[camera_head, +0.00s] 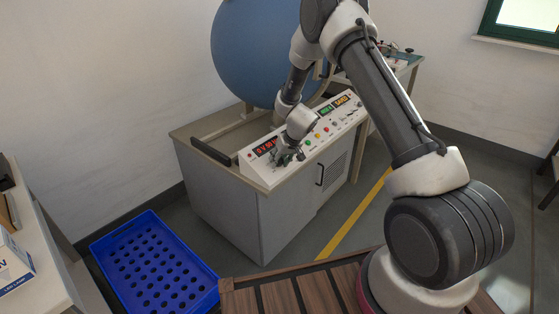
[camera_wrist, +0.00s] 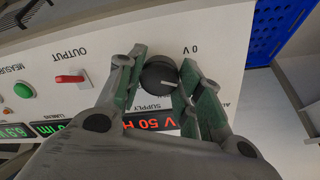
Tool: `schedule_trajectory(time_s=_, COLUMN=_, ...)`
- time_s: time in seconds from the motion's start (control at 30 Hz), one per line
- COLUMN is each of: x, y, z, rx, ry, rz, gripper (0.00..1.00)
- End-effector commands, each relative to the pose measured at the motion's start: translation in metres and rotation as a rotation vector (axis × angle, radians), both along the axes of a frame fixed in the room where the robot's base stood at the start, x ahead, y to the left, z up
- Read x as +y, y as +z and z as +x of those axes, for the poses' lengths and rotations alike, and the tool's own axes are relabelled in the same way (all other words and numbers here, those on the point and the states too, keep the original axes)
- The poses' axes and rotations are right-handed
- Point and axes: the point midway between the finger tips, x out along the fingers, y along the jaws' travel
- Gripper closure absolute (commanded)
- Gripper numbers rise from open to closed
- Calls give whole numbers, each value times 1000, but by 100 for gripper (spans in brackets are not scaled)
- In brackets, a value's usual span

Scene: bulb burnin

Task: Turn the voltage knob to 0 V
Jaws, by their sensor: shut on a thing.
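The voltage knob (camera_wrist: 157,76) is a round black knob on the white sloped panel (camera_wrist: 225,40) of the console. In the wrist view a pale mark shows on its lower right part. The printed "0 V" label (camera_wrist: 190,49) is upside down, just above and right of the knob. My gripper (camera_wrist: 162,70) has its green-padded fingers on both sides of the knob and is shut on it. In the head view my gripper (camera_head: 288,156) is at the panel's near left end and hides the knob. A red digital display (camera_wrist: 150,122) is partly covered by my fingers.
A red OUTPUT switch (camera_wrist: 70,79) and a green button (camera_wrist: 23,90) are on the same panel. The console cabinet (camera_head: 228,196) has a dark handle bar. A large blue sphere (camera_head: 255,50) stands behind it. A blue perforated crate (camera_head: 150,262) lies on the floor at left.

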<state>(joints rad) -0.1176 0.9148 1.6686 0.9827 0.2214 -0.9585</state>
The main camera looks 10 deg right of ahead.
Motion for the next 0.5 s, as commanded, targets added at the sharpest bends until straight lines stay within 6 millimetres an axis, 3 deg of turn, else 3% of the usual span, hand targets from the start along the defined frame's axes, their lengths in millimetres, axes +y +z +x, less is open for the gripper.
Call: schedule_trajectory(time_s=0.5, x=-1, y=-1, z=-1, rx=-128, ry=434, rz=-179, gripper=88)
